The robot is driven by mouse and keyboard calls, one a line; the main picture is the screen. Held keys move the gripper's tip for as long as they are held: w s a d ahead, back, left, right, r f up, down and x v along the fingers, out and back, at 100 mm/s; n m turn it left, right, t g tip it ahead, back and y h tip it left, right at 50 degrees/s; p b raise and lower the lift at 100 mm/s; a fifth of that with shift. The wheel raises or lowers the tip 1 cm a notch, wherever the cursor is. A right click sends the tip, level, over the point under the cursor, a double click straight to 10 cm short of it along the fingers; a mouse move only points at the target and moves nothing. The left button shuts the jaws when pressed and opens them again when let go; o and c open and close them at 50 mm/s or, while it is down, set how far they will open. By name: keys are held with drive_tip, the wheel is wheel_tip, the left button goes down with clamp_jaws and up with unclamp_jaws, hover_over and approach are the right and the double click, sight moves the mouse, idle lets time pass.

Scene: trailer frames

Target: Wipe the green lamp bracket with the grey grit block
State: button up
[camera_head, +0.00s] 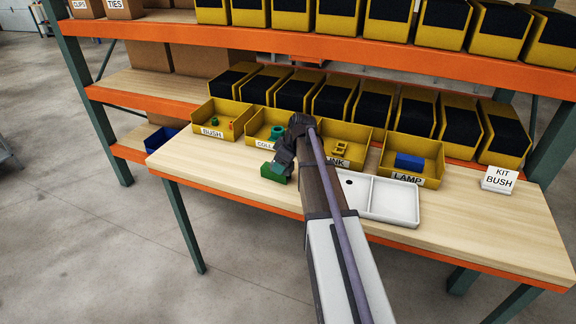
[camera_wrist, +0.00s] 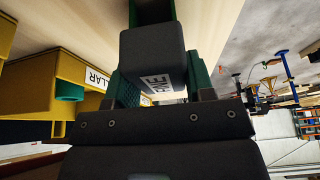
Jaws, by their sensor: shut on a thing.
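The green lamp bracket (camera_head: 272,173) is at the front of the bench, below the collar bin and partly hidden by my gripper. In the wrist view green material, likely the bracket (camera_wrist: 152,12), shows beyond the block at the top. My gripper (camera_head: 282,156) is shut on the grey grit block (camera_wrist: 152,52), which carries a white label ending in "NE". The block sits between the fingers, its far end close to the green part. I cannot tell whether they touch. In the head view the block cannot be told apart from my dark gripper.
Yellow bins stand behind: bush bin (camera_head: 213,133), collar bin (camera_head: 257,140), link bin (camera_head: 368,155), lamp bin (camera_head: 432,178) with a blue block (camera_head: 409,161). A white tray (camera_head: 408,207) lies right of my arm. A kit card (camera_head: 499,180) stands farther right. The bench's front left is clear.

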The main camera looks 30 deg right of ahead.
sight(264, 165)
drive_tip(key=shift+w+a, duration=0.55)
drive_tip(key=shift+w, duration=0.25)
drive_tip(key=shift+w+a, duration=0.5)
drive_tip(key=shift+w, duration=0.35)
drive_tip(key=shift+w+a, duration=0.55)
drive_tip(key=shift+w, duration=0.25)
drive_tip(key=shift+s, duration=0.1)
wheel_tip(264, 165, up, 6)
drive_tip(key=p, duration=0.6)
wheel_tip(264, 165, up, 3)
drive_tip(key=p, duration=0.3)
